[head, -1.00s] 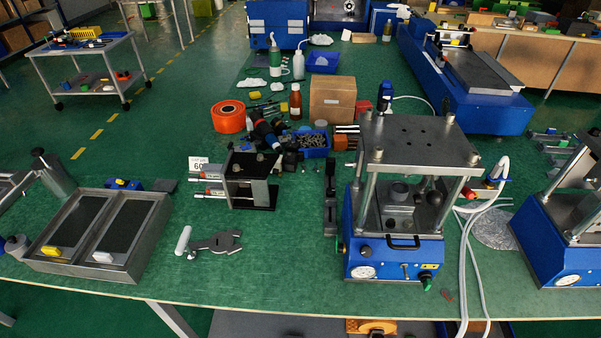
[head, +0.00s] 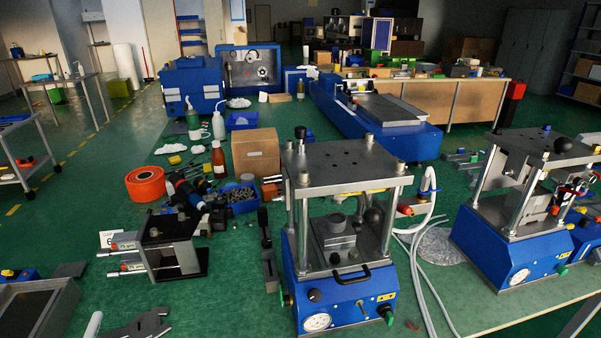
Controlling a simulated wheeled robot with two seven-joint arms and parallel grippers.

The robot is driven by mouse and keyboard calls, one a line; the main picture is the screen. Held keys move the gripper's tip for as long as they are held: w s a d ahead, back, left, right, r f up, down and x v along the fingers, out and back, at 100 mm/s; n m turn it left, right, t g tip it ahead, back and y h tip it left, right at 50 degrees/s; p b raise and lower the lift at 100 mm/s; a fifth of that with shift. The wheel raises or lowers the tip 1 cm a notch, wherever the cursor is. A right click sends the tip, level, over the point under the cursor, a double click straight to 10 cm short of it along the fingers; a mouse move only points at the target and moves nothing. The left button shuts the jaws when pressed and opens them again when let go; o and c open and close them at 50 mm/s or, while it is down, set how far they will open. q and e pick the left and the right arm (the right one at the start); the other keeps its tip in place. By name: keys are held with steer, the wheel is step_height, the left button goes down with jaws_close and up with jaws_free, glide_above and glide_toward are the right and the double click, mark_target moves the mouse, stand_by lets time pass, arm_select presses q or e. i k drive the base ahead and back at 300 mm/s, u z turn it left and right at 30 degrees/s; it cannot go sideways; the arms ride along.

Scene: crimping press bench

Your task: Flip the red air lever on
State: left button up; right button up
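The blue crimping press (head: 340,285) with a steel top plate on posts stands at the middle front of the bench. Neither of my grippers shows in the head view.
White hoses (head: 415,270) loop down between the two presses. A steel fixture (head: 165,250), an orange tape roll (head: 145,184), a cardboard box (head: 256,155) and bottles stand to the left. A blue machine (head: 385,130) stands behind. Some bench is bare at front left.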

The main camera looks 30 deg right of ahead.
mark_target(404, 209)
steer(key=z, duration=1.25)
steer(key=k, duration=0.7)
steer(key=u, duration=0.6)
steer(key=k, duration=0.65)
steer(key=z, duration=0.45)
steer(key=i, duration=0.65)
steer(key=z, duration=1)
steer(key=i, duration=0.65)
